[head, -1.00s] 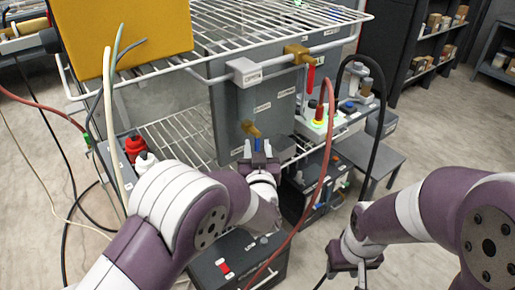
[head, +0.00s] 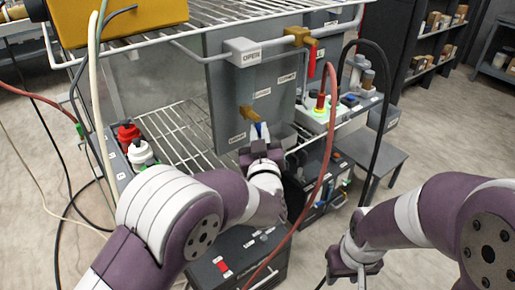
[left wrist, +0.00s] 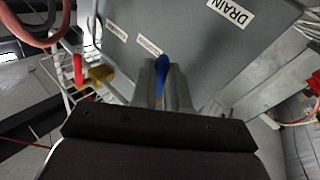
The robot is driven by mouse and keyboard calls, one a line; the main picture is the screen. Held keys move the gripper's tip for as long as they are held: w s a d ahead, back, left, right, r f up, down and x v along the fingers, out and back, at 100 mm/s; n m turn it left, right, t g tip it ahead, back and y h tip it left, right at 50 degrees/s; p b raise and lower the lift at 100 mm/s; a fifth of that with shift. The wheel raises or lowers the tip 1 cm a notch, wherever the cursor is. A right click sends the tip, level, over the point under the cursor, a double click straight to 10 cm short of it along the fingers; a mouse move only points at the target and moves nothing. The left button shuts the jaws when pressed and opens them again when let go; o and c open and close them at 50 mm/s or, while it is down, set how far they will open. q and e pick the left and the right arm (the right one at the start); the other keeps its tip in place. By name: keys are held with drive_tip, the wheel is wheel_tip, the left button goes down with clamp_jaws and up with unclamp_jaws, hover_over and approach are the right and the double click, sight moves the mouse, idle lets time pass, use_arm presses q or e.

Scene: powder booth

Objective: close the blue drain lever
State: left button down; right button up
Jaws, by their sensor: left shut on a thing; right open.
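The blue drain lever (head: 258,131) hangs below a brass valve (head: 246,112) on the grey panel (head: 225,88). In the left wrist view the blue lever (left wrist: 162,68) stands between my gripper's fingers, its rounded end showing above them. My left gripper (head: 261,149) is shut on the lever, close to the panel's lower edge; it also shows in the wrist view (left wrist: 162,88). A DRAIN label (left wrist: 229,11) is on the panel. The lever's lower part is hidden by the gripper. My right gripper (head: 357,266) is open and empty, low at the right, away from the panel.
A red lever (head: 312,62) hangs from another brass valve (head: 300,37) on the upper pipe. A white wire rack (head: 180,132) lies left of the panel. A red hose (head: 324,165) and a black hose (head: 384,110) loop between my arms. A dark box (head: 240,258) stands below.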

use_arm(q)
drive_tip(key=shift+w+d+r+n+y+b, duration=0.45)
drive_tip(key=shift+n+y+b, duration=1.8)
drive_tip(key=shift+n+b, duration=1.25)
drive_tip(key=shift+w+d+r+n+y+b, duration=0.25)
drive_tip(key=shift+d+r+n+y+b, duration=0.25)
drive_tip(key=shift+n+y+b, duration=2.4)
drive_tip(key=shift+w+d+r+n+y+b, duration=0.45)
drive_tip(key=shift+n+y+b, duration=1.2)
drive_tip(key=shift+n+b, duration=2.45)
drive_tip(key=shift+s+n+p, duration=0.15)
drive_tip(key=shift+n+p, duration=0.3)
drive_tip(key=shift+n, duration=0.35)
drive_tip(key=c, duration=1.1)
unclamp_jaws()
drive_tip(key=shift+c, duration=0.2)
drive_tip(key=shift+r, duration=0.1)
drive_tip(key=shift+d, duration=0.1)
drive_tip(key=v, duration=1.2)
drive_tip(key=shift+f+p, duration=0.3)
drive_tip(key=shift+f, duration=0.05)
drive_tip(key=shift+s, duration=0.15)
